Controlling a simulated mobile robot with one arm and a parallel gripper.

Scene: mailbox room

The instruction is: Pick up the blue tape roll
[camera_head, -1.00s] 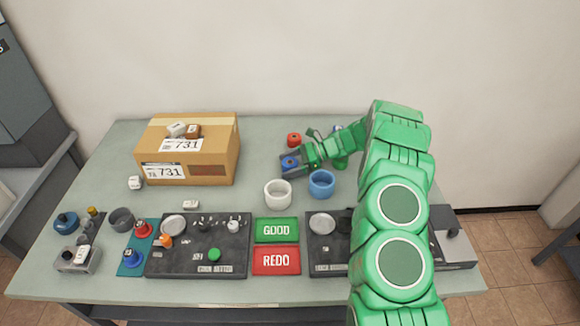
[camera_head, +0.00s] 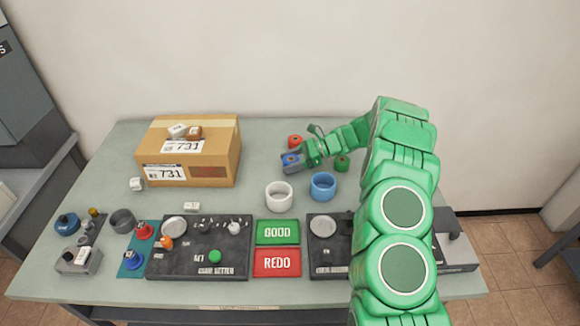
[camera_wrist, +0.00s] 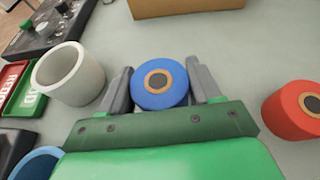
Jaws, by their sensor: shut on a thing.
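The blue tape roll (camera_wrist: 159,97) has a tan core ring and a dark centre. In the wrist view it sits between the two grey fingers of my gripper (camera_wrist: 159,88), which is shut on it. In the head view, the roll (camera_head: 291,158) is at the tip of my gripper (camera_head: 290,162), near the back middle of the table. The fingers hide part of it there. I cannot tell whether it touches the table.
A red tape roll (camera_head: 295,141) stands just behind the gripper, and a green one (camera_head: 342,163) to its right. A white cup (camera_head: 279,196) and a blue cup (camera_head: 323,186) stand in front. A cardboard box (camera_head: 190,155) is to the left.

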